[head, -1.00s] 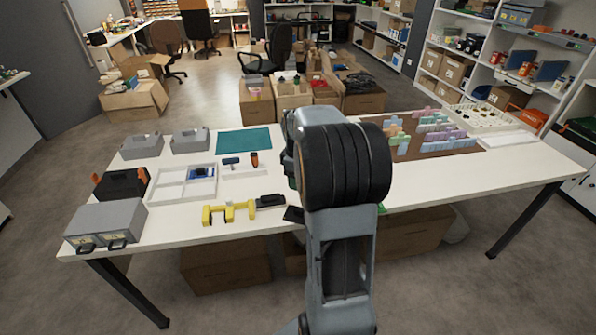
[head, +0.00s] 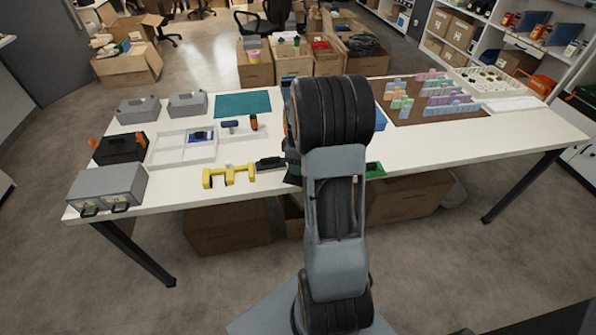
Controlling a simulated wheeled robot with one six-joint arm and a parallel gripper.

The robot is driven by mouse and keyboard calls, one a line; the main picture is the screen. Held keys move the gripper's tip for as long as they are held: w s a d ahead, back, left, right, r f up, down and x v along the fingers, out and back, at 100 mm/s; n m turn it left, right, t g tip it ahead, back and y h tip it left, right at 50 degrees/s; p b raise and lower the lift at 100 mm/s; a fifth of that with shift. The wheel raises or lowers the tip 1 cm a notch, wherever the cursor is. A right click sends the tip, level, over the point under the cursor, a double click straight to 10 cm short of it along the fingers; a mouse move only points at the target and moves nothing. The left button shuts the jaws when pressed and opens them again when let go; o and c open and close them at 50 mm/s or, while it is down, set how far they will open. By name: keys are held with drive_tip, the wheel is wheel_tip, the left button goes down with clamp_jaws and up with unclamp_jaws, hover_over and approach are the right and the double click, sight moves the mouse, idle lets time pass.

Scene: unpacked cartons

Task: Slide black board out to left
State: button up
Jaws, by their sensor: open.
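A flat black piece (head: 293,179) lies at the table's front edge, just left of my arm. It may be the black board, but my arm hides part of it and I cannot tell its full shape. A green board-like piece (head: 375,170) shows at the front edge on the right of my arm. A small dark block (head: 270,163) lies between the yellow bracket (head: 229,176) and my arm. My arm stands in the middle of the head view and covers this part of the table. My gripper is hidden behind it.
The white table (head: 440,150) also holds grey cases (head: 108,187), a black and orange toolbox (head: 121,148), a white divided tray (head: 170,149) and a teal mat (head: 243,104). A brown board with coloured pieces (head: 410,116) lies at the right. The front right is clear.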

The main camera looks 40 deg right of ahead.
drive_tip(key=shift+f, duration=2.05)
drive_tip(key=shift+c, duration=0.2)
clamp_jaws()
